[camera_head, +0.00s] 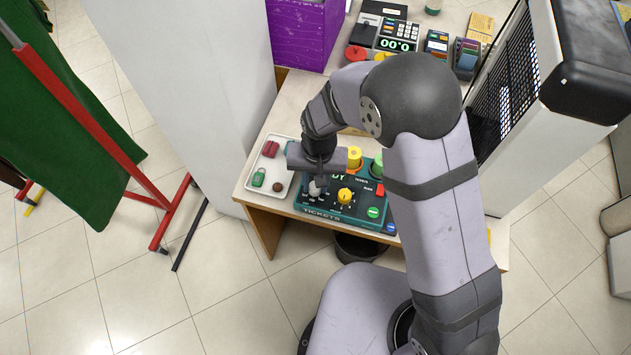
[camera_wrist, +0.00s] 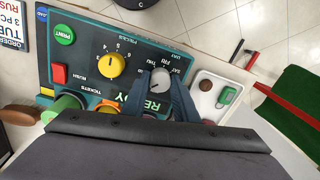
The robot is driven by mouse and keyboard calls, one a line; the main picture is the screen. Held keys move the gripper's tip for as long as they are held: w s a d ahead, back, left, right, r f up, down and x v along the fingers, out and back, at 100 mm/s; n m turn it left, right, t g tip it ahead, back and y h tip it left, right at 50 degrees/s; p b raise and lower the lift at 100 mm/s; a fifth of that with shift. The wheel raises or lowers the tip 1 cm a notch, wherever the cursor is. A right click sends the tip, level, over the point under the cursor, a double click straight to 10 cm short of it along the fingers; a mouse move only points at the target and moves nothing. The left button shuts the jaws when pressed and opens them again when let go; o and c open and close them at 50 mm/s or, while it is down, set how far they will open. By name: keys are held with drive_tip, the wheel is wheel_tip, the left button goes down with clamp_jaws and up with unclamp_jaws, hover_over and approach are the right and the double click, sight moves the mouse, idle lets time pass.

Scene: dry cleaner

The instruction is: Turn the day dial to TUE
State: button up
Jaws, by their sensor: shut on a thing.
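The teal ticket machine (camera_head: 328,207) sits on the counter, with its panel facing up. The grey day dial (camera_wrist: 160,80) is on the panel, ringed by white day letters such as FRI and SAT; its lower left edge shows in the head view (camera_head: 315,190). My gripper (camera_wrist: 160,87) is over the dial with one finger on each side, shut on it. The dial's pointer setting is too small to read for sure. The fingers and gripper body hide part of the day lettering.
A yellow pieces dial (camera_wrist: 111,65) is close beside the day dial. A red RUSH button (camera_wrist: 60,75) and green PRINT button (camera_wrist: 64,34) are farther along the panel. A white tray (camera_head: 285,142) with small items adjoins the machine. An order card (camera_wrist: 10,30) reads TUE.

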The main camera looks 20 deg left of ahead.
drive_tip(key=o, duration=1.1)
drive_tip(key=shift+c, duration=0.2)
drive_tip(key=shift+r, duration=0.15)
drive_tip(key=shift+d+r+b, duration=0.15)
drive_tip(key=shift+r+b, duration=0.75)
drive_tip(key=shift+r, duration=2.65)
